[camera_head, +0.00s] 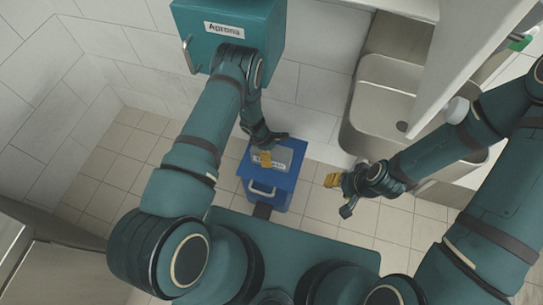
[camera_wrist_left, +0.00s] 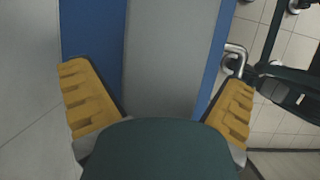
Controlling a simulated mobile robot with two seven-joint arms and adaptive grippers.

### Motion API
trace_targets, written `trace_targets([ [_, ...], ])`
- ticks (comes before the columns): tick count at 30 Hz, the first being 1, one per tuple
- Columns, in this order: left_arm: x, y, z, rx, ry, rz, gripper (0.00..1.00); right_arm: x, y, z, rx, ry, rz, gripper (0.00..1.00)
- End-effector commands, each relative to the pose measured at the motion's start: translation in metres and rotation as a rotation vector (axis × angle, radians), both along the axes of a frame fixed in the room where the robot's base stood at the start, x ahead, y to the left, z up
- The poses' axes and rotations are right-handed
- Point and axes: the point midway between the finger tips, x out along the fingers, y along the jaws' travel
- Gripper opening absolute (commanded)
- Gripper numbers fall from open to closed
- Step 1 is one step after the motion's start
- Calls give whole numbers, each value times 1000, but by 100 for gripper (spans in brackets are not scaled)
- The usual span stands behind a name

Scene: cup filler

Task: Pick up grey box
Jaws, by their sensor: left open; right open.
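The grey box (camera_head: 284,157), with a label on it, lies on top of a blue box (camera_head: 284,192) in the middle of the head view. My left gripper (camera_head: 270,149) is open just over the grey box and hides part of it. In the left wrist view a plain grey surface, which looks like the grey box (camera_wrist_left: 172,60), shows between the two yellow fingers of my left gripper (camera_wrist_left: 160,104), with blue on both sides. I cannot tell whether the fingers touch it. My right gripper (camera_head: 339,195) is open and empty, above the floor to the right.
The blue box has a metal handle (camera_head: 262,188) on its front and stands on the tiled floor (camera_head: 125,160). A teal cabinet (camera_head: 275,30) hangs on the wall behind. A metal sink (camera_head: 385,95) stands at the right. Floor is free left of the blue box.

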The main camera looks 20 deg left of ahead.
Motion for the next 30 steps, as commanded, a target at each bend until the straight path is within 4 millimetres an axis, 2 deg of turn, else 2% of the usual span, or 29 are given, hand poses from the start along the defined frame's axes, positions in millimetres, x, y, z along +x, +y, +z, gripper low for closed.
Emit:
trace_targets([
  [30,0,0,-5,0,0,0,100,0,0,-8,0,0,0,47],
])
